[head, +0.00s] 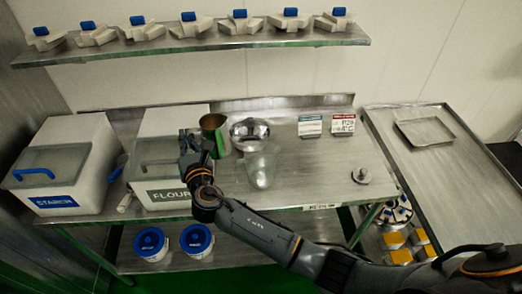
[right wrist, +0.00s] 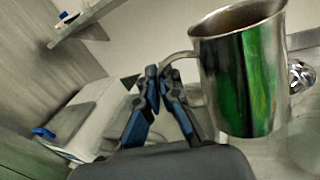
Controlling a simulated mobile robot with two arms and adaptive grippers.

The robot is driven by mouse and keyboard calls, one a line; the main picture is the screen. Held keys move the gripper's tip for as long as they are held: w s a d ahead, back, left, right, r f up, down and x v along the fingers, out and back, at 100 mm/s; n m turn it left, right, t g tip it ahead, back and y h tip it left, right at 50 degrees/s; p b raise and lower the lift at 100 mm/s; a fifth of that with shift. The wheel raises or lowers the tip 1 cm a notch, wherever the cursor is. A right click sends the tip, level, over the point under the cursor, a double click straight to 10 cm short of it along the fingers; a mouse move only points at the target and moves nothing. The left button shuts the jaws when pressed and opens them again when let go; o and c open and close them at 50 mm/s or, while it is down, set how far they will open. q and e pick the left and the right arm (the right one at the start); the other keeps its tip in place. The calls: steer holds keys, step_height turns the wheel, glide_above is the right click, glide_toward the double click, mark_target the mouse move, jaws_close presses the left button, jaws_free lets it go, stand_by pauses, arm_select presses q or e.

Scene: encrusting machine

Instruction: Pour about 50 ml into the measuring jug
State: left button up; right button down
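A shiny metal pitcher (head: 214,130) is in the grasp of my right gripper (head: 199,145), at the middle of the worktable. In the right wrist view the fingers of my right gripper (right wrist: 161,80) close on the handle of the metal pitcher (right wrist: 238,75), which looks nearly upright with a slight tilt. Its inside looks brownish; I cannot tell the liquid level. The clear measuring jug (head: 261,168) stands on the table just right of and nearer than the pitcher. Its contents and marks cannot be read. My left gripper is not in view.
A shiny metal bowl (head: 249,130) sits behind the measuring jug. The flour bin (head: 165,193) and starch bin (head: 65,195) stand at left. Two small labelled cards (head: 311,126) and a small metal part (head: 361,176) are at right. The table between is clear.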

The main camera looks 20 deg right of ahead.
mark_target(202, 132)
steer(key=shift+d+r, duration=0.1)
steer(key=shift+d, duration=0.05)
steer(key=shift+d+r+m+b, duration=0.3)
steer(key=shift+d+m+b, duration=0.35)
steer(key=shift+m, duration=0.45)
steer(key=d+m, duration=0.1)
steer(key=d+m+b, duration=0.1)
steer(key=d+m, duration=0.1)
steer(key=shift+w+r, duration=0.1)
steer(key=shift+r, duration=0.3)
steer(key=shift+d+f+m+b, duration=0.1)
steer(key=shift+d+m+b, duration=0.2)
steer(key=shift+m+b, duration=0.15)
steer(key=shift+w+d+f+m+b, duration=0.1)
steer(key=shift+d+f+m+b, duration=0.45)
steer(key=shift+d+b, duration=0.25)
steer(key=shift+w+d+r+m+b, duration=0.15)
steer(key=shift+d+m+b, duration=0.15)
steer(key=shift+d+m, duration=0.25)
steer(key=shift+d+r+m+b, duration=0.1)
steer(key=shift+d+m+b, duration=0.4)
steer(key=shift+m, duration=0.35)
steer(key=shift+d+m+b, duration=0.4)
steer(key=shift+m+b, duration=0.05)
steer(key=shift+m, duration=0.35)
steer(key=shift+d+m+b, duration=0.4)
steer(key=shift+m, duration=0.1)
steer(key=shift+w+d+f+m+b, duration=0.1)
steer(key=shift+d+f+m+b, duration=0.3)
steer(key=shift+f+m+b, duration=0.25)
